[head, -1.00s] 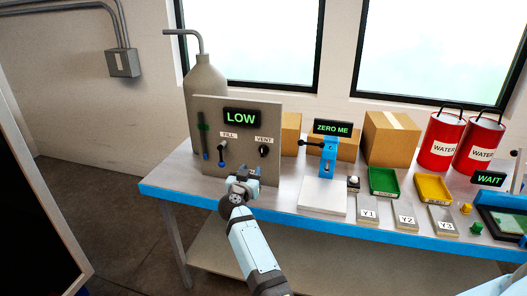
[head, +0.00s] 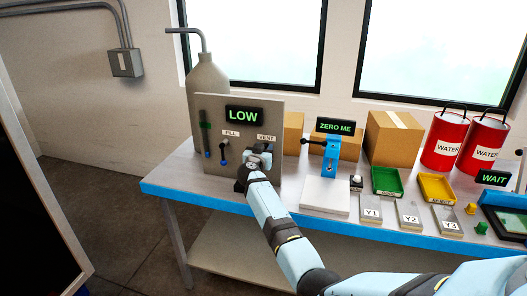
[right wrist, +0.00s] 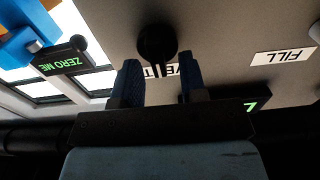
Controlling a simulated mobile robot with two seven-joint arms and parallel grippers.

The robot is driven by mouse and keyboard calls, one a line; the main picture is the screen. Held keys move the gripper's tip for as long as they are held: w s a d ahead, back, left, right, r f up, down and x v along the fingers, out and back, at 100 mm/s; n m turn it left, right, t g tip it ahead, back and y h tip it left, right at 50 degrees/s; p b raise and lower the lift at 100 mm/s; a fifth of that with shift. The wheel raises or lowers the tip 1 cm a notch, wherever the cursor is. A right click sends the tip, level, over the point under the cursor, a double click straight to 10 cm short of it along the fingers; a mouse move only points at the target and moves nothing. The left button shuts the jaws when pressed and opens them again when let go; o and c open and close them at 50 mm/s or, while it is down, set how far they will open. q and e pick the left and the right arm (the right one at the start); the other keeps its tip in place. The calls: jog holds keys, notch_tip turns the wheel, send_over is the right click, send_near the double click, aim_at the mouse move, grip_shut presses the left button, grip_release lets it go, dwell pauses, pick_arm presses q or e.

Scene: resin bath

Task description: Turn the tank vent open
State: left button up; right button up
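The grey tank panel (head: 236,178) stands on the bench and carries a LOW display (head: 243,115), a FILL lever (head: 223,153) and a VENT label (head: 266,138). My right gripper (head: 262,153) is in front of the vent knob and hides most of it in the head view. In the right wrist view, which is upside down, the black vent knob (right wrist: 157,42) is just beyond and between the two blue fingertips of my right gripper (right wrist: 159,68). The fingers are apart, and contact with the knob does not show. The VENT label is partly hidden there. My left gripper is not in view.
A blue stand with a ZERO ME display (head: 335,126) is right of the panel. Green (head: 386,180) and yellow (head: 436,188) trays, cardboard boxes (head: 393,138) and red WATER buckets (head: 442,138) stand further right. The bench's front left is clear.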

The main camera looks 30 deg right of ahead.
grip_shut()
